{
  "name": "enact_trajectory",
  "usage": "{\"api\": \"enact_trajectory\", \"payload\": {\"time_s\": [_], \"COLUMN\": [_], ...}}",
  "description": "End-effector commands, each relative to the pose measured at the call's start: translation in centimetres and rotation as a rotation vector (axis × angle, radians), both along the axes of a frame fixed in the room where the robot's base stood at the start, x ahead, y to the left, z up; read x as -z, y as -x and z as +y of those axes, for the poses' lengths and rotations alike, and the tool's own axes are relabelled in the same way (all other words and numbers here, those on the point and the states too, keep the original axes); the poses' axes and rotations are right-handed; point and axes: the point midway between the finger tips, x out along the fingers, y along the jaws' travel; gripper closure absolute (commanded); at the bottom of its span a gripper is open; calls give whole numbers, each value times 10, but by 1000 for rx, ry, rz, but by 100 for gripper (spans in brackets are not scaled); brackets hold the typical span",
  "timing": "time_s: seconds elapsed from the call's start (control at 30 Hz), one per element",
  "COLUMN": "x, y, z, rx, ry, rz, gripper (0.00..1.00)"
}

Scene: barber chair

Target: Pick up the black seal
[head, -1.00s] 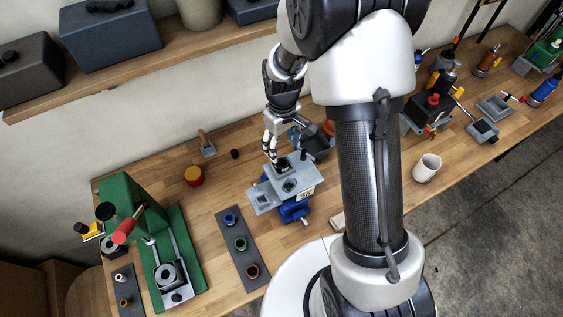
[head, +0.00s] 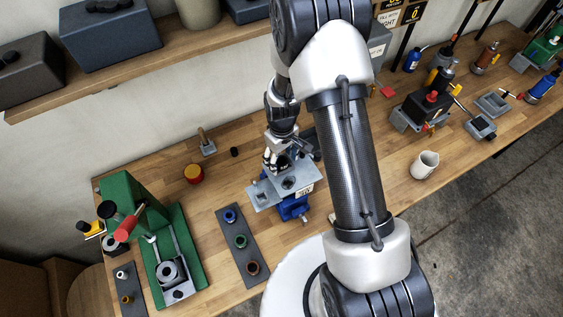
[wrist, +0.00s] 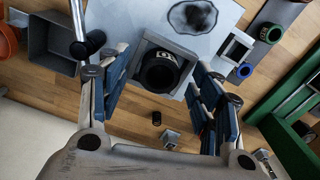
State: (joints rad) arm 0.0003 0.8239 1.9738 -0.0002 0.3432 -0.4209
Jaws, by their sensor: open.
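The black seal (wrist: 160,72) is a short dark ring with pale lettering, sitting in a square grey holder (wrist: 141,50) on a pale grey plate. In the wrist view it lies between the fingers of my gripper (wrist: 158,86), which are open on either side with a gap to it. In the head view my gripper (head: 276,163) is low over the back of the grey plate (head: 303,177), which stands on a blue base (head: 292,208). There the gripper largely hides the seal.
A green press (head: 187,257) stands farther left. A grey bin (wrist: 57,45) is close beside the plate.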

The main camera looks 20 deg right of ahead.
Motion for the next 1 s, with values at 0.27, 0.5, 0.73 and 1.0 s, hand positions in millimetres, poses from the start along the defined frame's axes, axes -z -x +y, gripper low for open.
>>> {"api": "enact_trajectory", "payload": {"time_s": [0.27,0.5,0.73,1.0], "x": [0,0,0,-9], "y": [0,0,0,-1], "z": [0,0,0,0], "rx": [0,0,0,0], "ry": [0,0,0,0], "rz": [0,1,1,-1], "gripper": [58,74,81,81]}}
